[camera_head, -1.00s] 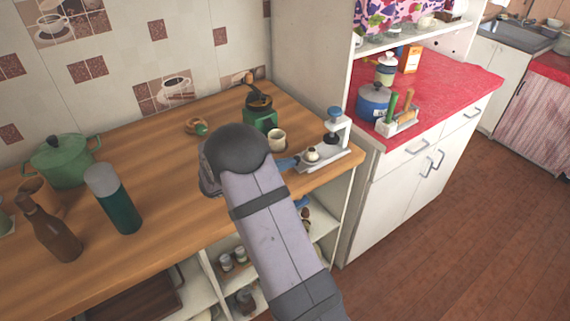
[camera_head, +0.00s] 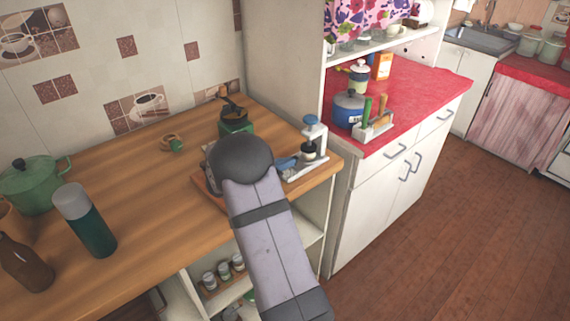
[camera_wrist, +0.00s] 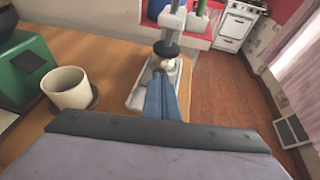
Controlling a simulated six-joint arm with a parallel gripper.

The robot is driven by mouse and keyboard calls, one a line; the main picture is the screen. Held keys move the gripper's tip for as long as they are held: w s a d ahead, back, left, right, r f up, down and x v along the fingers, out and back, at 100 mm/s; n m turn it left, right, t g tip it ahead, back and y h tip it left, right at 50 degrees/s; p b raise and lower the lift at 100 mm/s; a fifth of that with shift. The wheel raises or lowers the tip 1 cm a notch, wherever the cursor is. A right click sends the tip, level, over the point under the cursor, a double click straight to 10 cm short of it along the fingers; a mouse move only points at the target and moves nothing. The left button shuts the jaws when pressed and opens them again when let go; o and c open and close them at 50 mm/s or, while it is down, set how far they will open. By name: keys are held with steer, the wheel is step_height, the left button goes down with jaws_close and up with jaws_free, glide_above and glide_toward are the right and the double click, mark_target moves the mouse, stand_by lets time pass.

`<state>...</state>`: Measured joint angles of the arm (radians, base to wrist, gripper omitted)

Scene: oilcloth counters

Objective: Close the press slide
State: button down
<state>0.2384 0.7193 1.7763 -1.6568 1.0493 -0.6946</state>
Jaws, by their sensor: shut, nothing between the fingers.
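The press (camera_head: 313,134) stands at the right end of the wooden counter, with a pale base, an upright and a dark round plunger. In the wrist view the press base (camera_wrist: 138,98) lies ahead of me. A small pale knob (camera_wrist: 168,63) on its slide sits right below or just in front of the plunger (camera_wrist: 166,49). My gripper (camera_wrist: 160,73) has its blue fingers together and empty, low over the base, with the tips at or very near the knob. Contact cannot be told. In the head view my gripper (camera_head: 290,162) is partly hidden behind my arm.
A cream cup (camera_wrist: 68,88) on a dark coaster and a green grinder (camera_head: 235,122) stand left of the press. A green flask (camera_head: 86,222) and pot (camera_head: 32,186) are farther left. The red counter (camera_head: 410,91) with a blue pot (camera_head: 349,108) lies beyond the press.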

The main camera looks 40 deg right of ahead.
steer(key=shift+a, duration=0.4)
steer(key=v, duration=0.3)
steer(key=b+v, duration=0.1)
steer(key=v, duration=0.3)
steer(key=f+v, duration=0.1)
steer(key=v, duration=0.3)
steer(key=shift+s+a+b, duration=0.1)
steer(key=shift+a+b, duration=0.25)
steer(key=shift+a, duration=0.1)
steer(key=shift+v, duration=0.8)
steer(key=s+a+f+m+g+y+p, duration=0.1)
steer(key=s+a+f+m+y+p, duration=0.1)
steer(key=s+a+m+y, duration=0.4)
steer(key=s+a+f+m+g+y+p, duration=0.1)
steer(key=s+a+f+m+y+p, duration=0.1)
steer(key=s+a+m+y, duration=0.5)
steer(key=s+a+f+m, duration=0.1)
steer(key=s+a+m, duration=0.5)
steer(key=s+a, duration=0.1)
steer(key=shift+s+f+m+y, duration=0.3)
steer(key=shift+s+f+m, duration=0.1)
steer(key=shift+s, duration=0.4)
